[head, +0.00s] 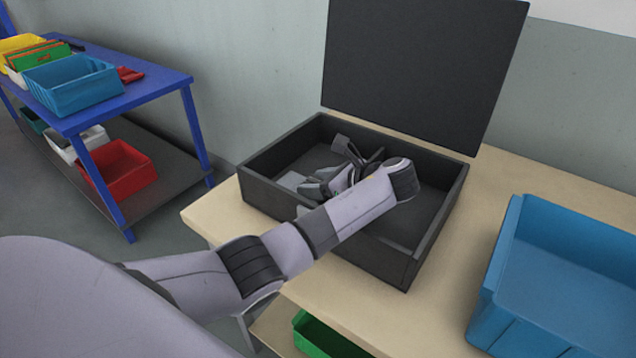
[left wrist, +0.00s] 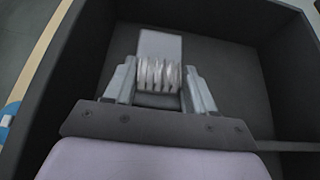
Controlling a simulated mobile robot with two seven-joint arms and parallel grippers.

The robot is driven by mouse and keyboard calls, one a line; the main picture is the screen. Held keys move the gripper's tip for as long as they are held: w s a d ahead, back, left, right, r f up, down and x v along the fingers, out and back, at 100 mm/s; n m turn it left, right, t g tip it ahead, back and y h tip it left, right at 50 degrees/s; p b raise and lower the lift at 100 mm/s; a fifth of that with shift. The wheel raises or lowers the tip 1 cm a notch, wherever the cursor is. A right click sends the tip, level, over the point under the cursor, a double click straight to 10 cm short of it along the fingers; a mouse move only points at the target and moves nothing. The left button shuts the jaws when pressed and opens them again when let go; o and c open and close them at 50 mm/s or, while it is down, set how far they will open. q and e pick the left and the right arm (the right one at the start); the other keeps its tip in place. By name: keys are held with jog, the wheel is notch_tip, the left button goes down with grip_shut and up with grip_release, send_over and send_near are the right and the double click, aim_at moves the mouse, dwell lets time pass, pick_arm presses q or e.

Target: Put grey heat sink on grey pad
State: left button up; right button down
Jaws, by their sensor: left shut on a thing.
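My left gripper (left wrist: 160,78) is shut on the grey heat sink (left wrist: 158,75), a pale block with several fins, held between the two fingers inside a black open box. A flat grey pad (left wrist: 160,44) shows just beyond the heat sink in the left wrist view, and the heat sink covers its near part. I cannot tell whether the heat sink touches the pad. In the head view my wrist and arm hide most of the gripper and the heat sink. My right gripper is not in view.
The black box (head: 262,195) stands on a wooden table (head: 440,315), with walls around the gripper and its dark lid (head: 420,70) raised behind. A blue bin (head: 575,280) stands at the right. A blue shelf (head: 155,90) with bins stands at the left.

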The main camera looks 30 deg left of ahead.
pick_arm(q)
jog(key=shift+f, duration=0.1)
jog(key=o, duration=1.1)
jog(key=v, duration=0.6)
jog(key=shift+d+r, duration=0.15)
jog(key=shift+r, duration=0.05)
jog(key=p+v, duration=0.2)
jog(key=v, duration=0.3)
jog(key=shift+d+r, duration=0.2)
jog(key=shift+d, duration=0.1)
